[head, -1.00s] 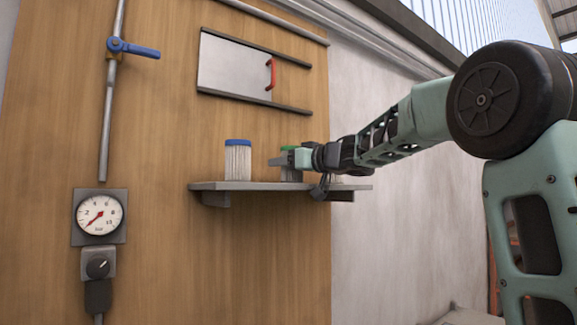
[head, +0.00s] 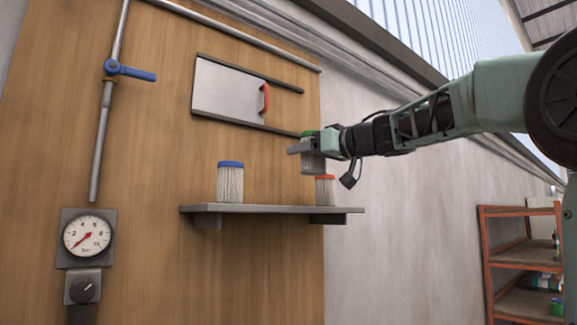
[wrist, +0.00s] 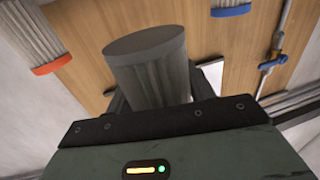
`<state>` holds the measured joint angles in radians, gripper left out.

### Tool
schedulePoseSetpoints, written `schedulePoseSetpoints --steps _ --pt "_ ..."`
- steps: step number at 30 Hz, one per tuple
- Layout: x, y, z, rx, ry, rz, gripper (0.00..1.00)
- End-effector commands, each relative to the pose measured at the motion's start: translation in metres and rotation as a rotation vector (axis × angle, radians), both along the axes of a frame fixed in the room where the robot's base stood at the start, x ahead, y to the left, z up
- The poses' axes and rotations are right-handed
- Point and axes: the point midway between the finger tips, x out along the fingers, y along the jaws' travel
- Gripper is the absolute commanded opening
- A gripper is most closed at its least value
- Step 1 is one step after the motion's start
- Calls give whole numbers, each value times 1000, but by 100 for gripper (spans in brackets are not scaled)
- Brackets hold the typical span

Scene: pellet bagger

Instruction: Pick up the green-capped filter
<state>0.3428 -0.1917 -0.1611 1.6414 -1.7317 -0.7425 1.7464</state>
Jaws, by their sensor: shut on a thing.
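A blue-capped filter (head: 230,182) stands upright on the left of the shelf. A red-capped filter (head: 325,190) stands on the right, just below and beside the held one.
The grey shelf (head: 270,209) is fixed to a wooden panel. Above it is a sliding hatch (head: 228,91) with a red handle (head: 264,100). A pipe with a blue valve lever (head: 130,72) and a gauge (head: 87,236) are at left. An orange rack (head: 520,255) stands at right.

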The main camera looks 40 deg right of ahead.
Motion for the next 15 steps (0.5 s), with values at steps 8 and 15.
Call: schedulePoseSetpoints --steps 8,15 --pt "-68 -5 -8 -1 -5 -6 29" --pt "-83 -4 -4 -1 -5 -2 29"
